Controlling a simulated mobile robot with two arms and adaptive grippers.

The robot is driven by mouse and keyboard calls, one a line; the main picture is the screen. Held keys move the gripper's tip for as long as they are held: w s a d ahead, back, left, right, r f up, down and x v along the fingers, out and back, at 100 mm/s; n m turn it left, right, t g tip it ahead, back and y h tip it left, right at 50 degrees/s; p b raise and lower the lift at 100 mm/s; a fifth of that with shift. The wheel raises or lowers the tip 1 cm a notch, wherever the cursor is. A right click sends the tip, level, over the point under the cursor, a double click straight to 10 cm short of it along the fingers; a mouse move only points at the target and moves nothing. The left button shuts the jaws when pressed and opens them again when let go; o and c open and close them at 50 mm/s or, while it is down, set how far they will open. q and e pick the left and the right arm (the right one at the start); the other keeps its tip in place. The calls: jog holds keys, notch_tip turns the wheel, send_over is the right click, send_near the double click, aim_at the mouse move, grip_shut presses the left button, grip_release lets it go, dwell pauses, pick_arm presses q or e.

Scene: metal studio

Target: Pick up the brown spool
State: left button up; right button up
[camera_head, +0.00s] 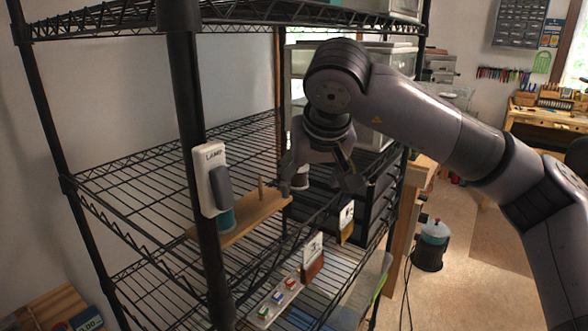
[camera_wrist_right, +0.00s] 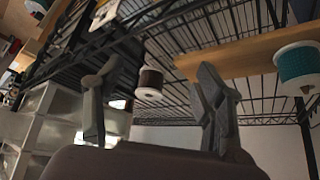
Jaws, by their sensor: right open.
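The brown spool (camera_wrist_right: 150,82) has a white flange and shows between my right fingers in the right wrist view, beyond the fingertips. In the head view only a bit of the spool (camera_head: 301,180) shows, mostly hidden behind my right gripper (camera_head: 320,184). That gripper is open and empty over the wire shelf, with a finger on either side of the spool as seen from the wrist (camera_wrist_right: 158,72). I cannot tell how far apart they are in depth. My left gripper is in neither view.
A wooden board (camera_head: 256,218) with a short peg lies on the wire shelf (camera_head: 130,180). A teal spool (camera_head: 228,219) stands on it behind the black post (camera_head: 196,130) with a white LAMP switch (camera_head: 206,170). Tags hang along the shelf's front edge. Wire shelving lies above and below.

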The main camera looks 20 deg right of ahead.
aim_at(300, 171)
jog(key=w+p, duration=0.1)
jog(key=w, duration=0.1)
jog(key=w+r, duration=0.1)
jog(key=w, duration=0.1)
jog(key=shift+d+r+p, duration=0.1)
jog(key=shift+d+p, duration=0.1)
jog(key=shift+p, duration=0.2)
jog(key=w, duration=0.3)
jog(key=shift+d+f+p, duration=0.2)
jog(key=shift+p, duration=0.2)
jog(key=w, duration=0.1)
jog(key=w+f+p, duration=0.1)
jog(key=shift+w+d, duration=0.2)
jog(key=shift+w, duration=0.1)
jog(key=x, duration=0.4)
jog(key=shift+w+p, duration=0.2)
jog(key=shift+p, duration=0.2)
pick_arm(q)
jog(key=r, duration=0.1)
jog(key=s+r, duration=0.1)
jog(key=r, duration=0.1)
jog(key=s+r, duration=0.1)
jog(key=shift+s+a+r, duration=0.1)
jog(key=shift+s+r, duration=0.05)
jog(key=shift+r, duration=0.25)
pick_arm(e)
jog(key=shift+s, duration=0.1)
jog(key=shift+c, duration=0.3)
jog(key=c, duration=1.1)
